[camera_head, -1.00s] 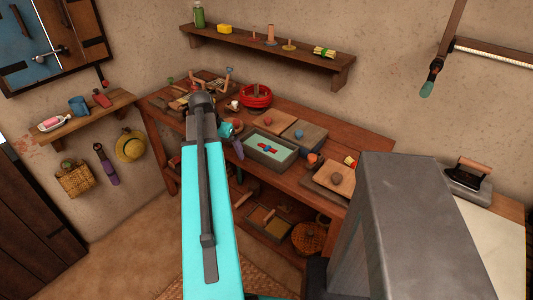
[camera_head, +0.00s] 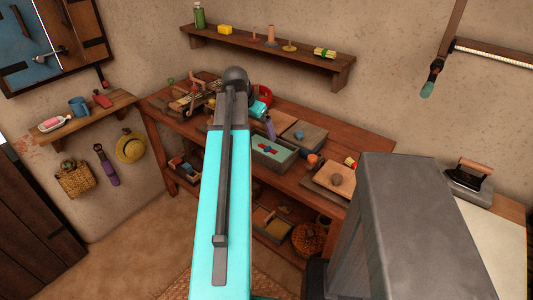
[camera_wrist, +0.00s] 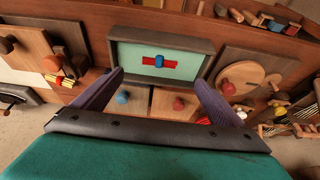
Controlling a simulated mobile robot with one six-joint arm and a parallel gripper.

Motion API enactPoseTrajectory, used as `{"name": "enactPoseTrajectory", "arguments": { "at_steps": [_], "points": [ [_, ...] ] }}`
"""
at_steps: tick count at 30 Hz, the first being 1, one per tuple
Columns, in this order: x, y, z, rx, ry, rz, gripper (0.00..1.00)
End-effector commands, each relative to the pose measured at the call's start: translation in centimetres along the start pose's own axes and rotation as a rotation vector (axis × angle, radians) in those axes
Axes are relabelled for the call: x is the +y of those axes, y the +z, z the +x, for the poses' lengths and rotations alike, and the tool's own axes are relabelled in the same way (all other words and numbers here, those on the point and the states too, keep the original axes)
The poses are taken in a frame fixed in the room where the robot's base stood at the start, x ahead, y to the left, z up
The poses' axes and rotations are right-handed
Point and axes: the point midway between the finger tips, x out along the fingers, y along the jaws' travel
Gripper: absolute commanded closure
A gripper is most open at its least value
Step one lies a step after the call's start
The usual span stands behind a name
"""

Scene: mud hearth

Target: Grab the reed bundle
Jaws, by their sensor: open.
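A small bundle of pale yellow-green sticks (camera_head: 324,53), which looks like the reed bundle, lies on the upper wall shelf in the head view. I cannot make it out in the wrist view. My gripper (camera_wrist: 160,77) is open and empty, with its two purple fingers apart above the workbench. In the head view my gripper (camera_head: 268,127) is partly hidden by my arm and hangs near the grey tray, below and left of the shelf bundle, clearly apart from it.
Below, the grey tray (camera_wrist: 205,45) holds a red and blue piece (camera_wrist: 159,61). Knobbed boards, a yellow-red item (camera_wrist: 60,79) and loose sticks crowd the workbench.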

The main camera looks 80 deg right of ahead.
Motion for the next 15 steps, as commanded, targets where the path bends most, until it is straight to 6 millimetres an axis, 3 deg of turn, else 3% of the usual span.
{"name": "enactPoseTrajectory", "arguments": {
  "at_steps": [15],
  "points": [
    [0.0,0.0,5.1,-0.002,0.001,0.0,0.08]
  ]
}}
